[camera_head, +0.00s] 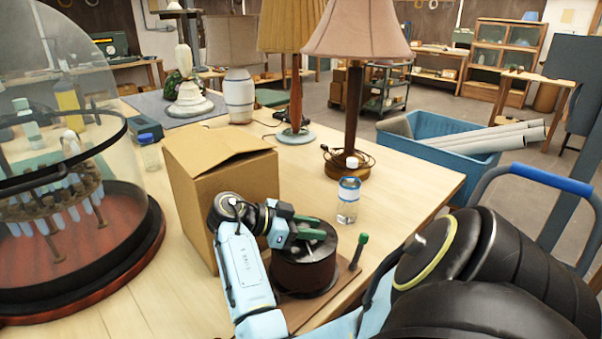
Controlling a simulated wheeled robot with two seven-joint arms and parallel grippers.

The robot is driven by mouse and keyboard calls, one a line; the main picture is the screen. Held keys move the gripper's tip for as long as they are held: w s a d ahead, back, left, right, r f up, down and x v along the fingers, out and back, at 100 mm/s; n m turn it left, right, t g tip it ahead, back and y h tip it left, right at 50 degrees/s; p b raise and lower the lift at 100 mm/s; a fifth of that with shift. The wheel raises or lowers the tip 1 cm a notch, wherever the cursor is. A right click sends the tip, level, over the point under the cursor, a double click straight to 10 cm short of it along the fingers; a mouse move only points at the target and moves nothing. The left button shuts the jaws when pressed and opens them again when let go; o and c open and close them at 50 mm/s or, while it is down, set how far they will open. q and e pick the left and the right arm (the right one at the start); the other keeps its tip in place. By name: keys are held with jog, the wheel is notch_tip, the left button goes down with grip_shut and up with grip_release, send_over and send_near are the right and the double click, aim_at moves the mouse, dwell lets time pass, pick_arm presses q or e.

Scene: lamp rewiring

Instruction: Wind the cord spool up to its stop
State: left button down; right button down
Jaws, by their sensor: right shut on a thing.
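The cord spool (303,270) is a dark brown drum on a wooden base board (345,285) near the table's front edge. A short upright post with a green knob (362,239) stands at the board's right side. My right gripper (308,232) is over the top of the spool, shut on a small green part there that looks like the spool's crank handle. The fingers and wrist hide much of that handle and the left of the spool's top. I cannot tell how much cord is wound. My left gripper is not in view.
A cardboard box (225,180) stands close behind my right wrist. A clear bottle (348,200) stands just behind the spool. Lamps, including a pink-shaded one (357,30), stand farther back. A glass dome on a dark red base (130,270) fills the left. A blue bin (440,150) is beyond the table.

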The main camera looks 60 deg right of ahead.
jog(key=shift+d+r+m, duration=0.1)
jog(key=shift+r+m, duration=0.1)
jog(key=shift+m, duration=0.1)
jog(key=c, duration=1.1)
grip_release()
jog(key=shift+s+f, duration=0.1)
notch_tip(320, 180, up, 10)
jog(key=shift+r+p, duration=0.1)
jog(key=shift+p, duration=0.25)
